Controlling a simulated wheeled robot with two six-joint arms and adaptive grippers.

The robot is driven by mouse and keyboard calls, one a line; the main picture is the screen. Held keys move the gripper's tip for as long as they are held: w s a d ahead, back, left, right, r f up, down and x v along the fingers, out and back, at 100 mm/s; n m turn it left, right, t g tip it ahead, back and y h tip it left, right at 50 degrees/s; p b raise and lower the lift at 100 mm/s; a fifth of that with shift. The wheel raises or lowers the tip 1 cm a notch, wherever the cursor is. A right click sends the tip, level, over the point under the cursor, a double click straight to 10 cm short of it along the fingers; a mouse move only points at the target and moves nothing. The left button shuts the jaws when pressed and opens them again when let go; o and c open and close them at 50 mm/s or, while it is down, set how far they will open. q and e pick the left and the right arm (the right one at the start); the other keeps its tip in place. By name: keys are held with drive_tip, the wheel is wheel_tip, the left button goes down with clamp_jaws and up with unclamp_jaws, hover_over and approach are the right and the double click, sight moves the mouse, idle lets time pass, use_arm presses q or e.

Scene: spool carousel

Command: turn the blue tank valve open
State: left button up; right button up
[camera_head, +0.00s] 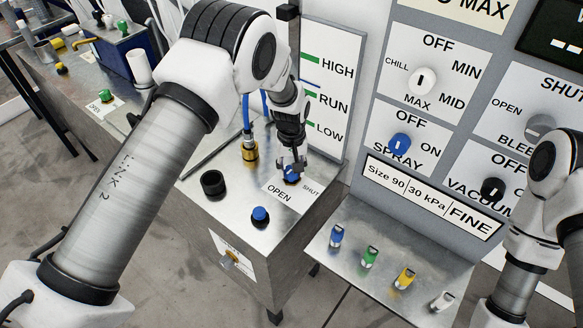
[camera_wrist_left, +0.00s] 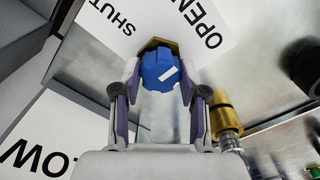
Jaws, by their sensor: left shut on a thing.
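The blue tank valve (camera_head: 291,177) is a small knob on the metal bench top, beside a white plate (camera_head: 284,192) marked OPEN and SHUT. My left gripper (camera_head: 291,165) reaches down over the knob and hides part of it. In the left wrist view the blue knob (camera_wrist_left: 156,66) sits on a brass hexagonal base between the two fingers of the left gripper (camera_wrist_left: 159,82), which is shut on it. A short white mark on the knob runs slanting, up to the right. My right gripper is out of view; only part of the right arm shows.
A brass fitting with a blue hose (camera_head: 250,153) stands close left of the gripper. A black ring-shaped cup (camera_head: 213,184) and another blue knob (camera_head: 260,215) are on the bench. A panel marked HIGH, RUN, LOW (camera_head: 333,85) stands close behind.

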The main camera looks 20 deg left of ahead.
sight(291, 169)
use_arm(q)
drive_tip(key=o, duration=1.1)
drive_tip(key=shift+o, duration=0.2)
wheel_tip(291, 169, up, 12)
